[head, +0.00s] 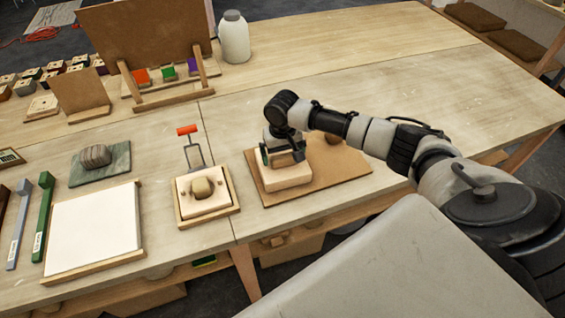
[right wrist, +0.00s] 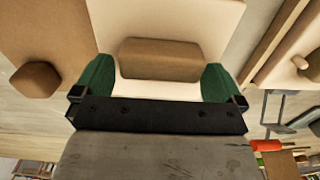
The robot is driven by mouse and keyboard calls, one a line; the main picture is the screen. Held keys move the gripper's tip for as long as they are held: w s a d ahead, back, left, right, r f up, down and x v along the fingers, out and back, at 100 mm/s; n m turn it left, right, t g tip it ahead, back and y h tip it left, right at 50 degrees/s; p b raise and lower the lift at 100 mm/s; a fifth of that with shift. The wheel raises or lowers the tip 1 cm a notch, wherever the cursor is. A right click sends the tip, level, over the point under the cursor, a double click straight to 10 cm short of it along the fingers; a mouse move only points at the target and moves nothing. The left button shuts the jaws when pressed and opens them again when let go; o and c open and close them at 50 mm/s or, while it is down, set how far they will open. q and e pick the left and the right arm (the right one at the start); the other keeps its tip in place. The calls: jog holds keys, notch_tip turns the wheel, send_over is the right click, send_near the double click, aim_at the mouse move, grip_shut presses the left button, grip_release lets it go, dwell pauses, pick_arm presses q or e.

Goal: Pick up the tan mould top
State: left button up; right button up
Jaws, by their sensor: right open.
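The mould top shows as a pale cream slab (head: 285,177) with a tan block (right wrist: 160,60) as a grip on its upper face. It lies on a brown board (head: 345,182) right of the middle. My right gripper (head: 284,155) is over it, pointing down. In the right wrist view, its green fingertips (right wrist: 157,84) stand open at either end of the tan block, with small gaps showing. Whether the fingertips reach below the block's top is hard to tell. The matching mould half (head: 207,205), with a grey-brown lump and small pegs, sits in a wooden tray to the left. My left gripper is out of view.
A brown faceted lump (right wrist: 35,79) lies on the board beside the slab. A tool with an orange handle (head: 187,130) lies behind the mould half. A white framed panel (head: 92,230) is at left. The table's right part is clear.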

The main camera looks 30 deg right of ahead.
jog(key=c, duration=1.6)
jog(key=shift+r, duration=0.1)
jog(key=shift+c, duration=0.8)
